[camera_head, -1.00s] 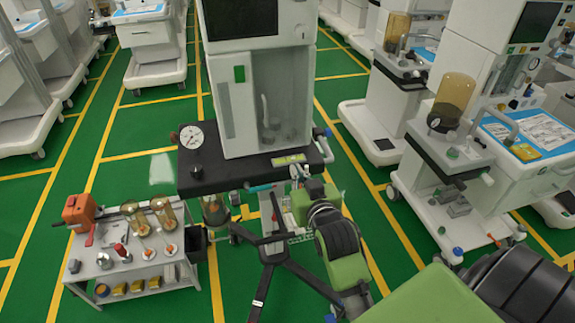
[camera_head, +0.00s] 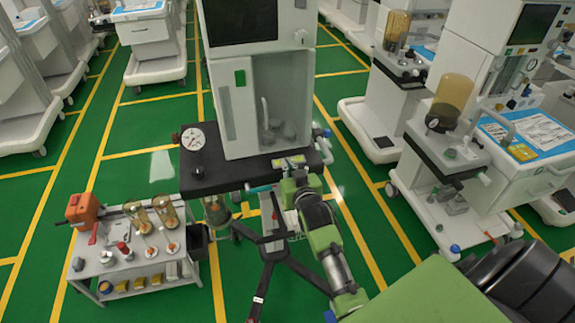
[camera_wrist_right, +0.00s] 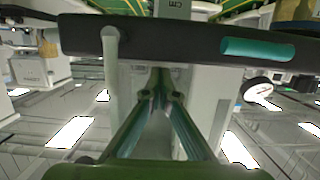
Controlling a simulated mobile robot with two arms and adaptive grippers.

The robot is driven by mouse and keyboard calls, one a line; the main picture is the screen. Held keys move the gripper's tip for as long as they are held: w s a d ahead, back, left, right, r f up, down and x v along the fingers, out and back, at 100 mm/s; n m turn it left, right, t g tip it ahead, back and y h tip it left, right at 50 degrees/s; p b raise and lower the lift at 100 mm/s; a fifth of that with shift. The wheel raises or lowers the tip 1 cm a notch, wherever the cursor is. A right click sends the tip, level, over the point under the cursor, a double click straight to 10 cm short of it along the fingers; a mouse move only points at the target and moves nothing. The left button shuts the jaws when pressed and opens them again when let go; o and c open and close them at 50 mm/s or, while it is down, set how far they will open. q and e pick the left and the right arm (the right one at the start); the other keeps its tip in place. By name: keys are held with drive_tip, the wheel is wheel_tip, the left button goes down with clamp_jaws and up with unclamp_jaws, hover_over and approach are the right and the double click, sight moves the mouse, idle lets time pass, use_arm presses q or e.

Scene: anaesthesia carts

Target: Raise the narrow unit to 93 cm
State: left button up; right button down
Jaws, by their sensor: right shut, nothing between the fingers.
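The narrow unit is the white machine (camera_head: 268,100) in the middle of the head view, with a dark screen and a black shelf (camera_head: 225,178) on a black-legged stand. A teal handle (camera_head: 260,188) sticks out at the shelf's front and also shows in the right wrist view (camera_wrist_right: 257,48). Contact cannot be told. My left gripper is out of view.
A small grey cart (camera_head: 135,262) with an orange device (camera_head: 82,210) and glass jars stands at the left. A white machine with an amber canister (camera_head: 452,103) stands at the right.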

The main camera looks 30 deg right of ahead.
drive_tip(key=shift+f, duration=0.35)
